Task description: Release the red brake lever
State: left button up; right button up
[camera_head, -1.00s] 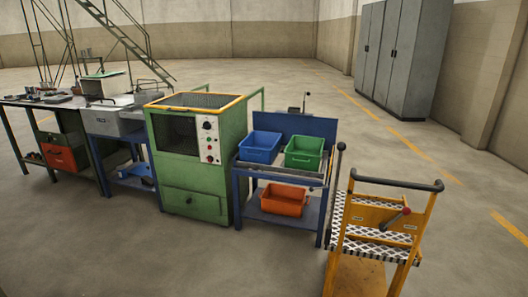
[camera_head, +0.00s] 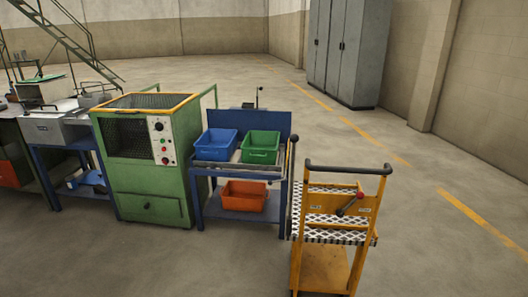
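The brake lever (camera_head: 350,204) is a short dark lever with a red knob, mounted on the upper panel of a yellow trolley (camera_head: 325,267) at the lower right. It slants up to the right, the knob at its upper end. Small labels sit on the panel on either side of it, too small to read. The trolley has a black push handle (camera_head: 347,169) across its top and perforated metal steps or shelves below. Neither of my grippers shows in the view.
A blue workbench (camera_head: 243,214) with blue, green and orange bins stands just left of the trolley. A green furnace cabinet (camera_head: 148,170) stands further left, then another bench (camera_head: 55,132). The floor right of the trolley is clear.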

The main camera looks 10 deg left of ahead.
aim_at(360, 196)
jog(key=i+l, duration=0.15)
jog(key=i, duration=0.3)
jog(key=i+l, duration=0.15)
jog(key=i, duration=0.3)
jog(key=i+l, duration=0.15)
jog(key=i, duration=0.3)
jog(key=k+l+z, duration=0.05)
